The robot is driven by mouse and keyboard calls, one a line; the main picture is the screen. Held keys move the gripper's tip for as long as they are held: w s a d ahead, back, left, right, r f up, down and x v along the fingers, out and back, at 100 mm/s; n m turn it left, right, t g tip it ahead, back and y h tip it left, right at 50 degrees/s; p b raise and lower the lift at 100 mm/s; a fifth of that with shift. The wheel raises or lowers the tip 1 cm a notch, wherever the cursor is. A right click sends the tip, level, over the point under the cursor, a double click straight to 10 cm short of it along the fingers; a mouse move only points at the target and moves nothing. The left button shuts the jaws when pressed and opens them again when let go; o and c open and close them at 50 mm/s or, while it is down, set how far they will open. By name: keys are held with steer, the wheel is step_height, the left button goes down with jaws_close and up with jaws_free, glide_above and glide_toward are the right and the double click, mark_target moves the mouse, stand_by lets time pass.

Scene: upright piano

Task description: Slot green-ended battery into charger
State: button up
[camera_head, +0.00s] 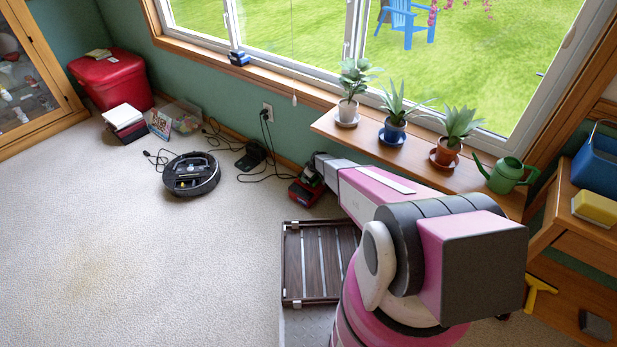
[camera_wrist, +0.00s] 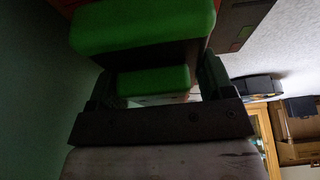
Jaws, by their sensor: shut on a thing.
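My gripper (camera_head: 314,171) reaches down by the wall beneath the window. In the wrist view my gripper (camera_wrist: 157,85) is shut on the green-ended battery (camera_wrist: 153,80), with a green part between the dark fingers. A larger green block with a dark side shows just beyond; I cannot tell whether it is part of the same battery. The charger (camera_wrist: 240,28), dark with small red and green marks, is close beside it at upper right. In the head view the red and black charger (camera_head: 304,192) sits on the floor under my gripper, partly hidden. I cannot see whether the battery is seated.
A dark slatted rack (camera_head: 292,262) lies on the carpet below the charger. A robot vacuum (camera_head: 191,174) and a black dock (camera_head: 251,154) with cables are to the left. A shelf (camera_head: 400,150) with several potted plants overhangs at right. Carpet at left is clear.

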steer(key=shift+f, duration=0.55)
stand_by(0.4)
steer(key=o, duration=1.2)
steer(key=v, duration=1)
steer(key=shift+d+r, duration=0.15)
steer(key=shift+r, duration=0.25)
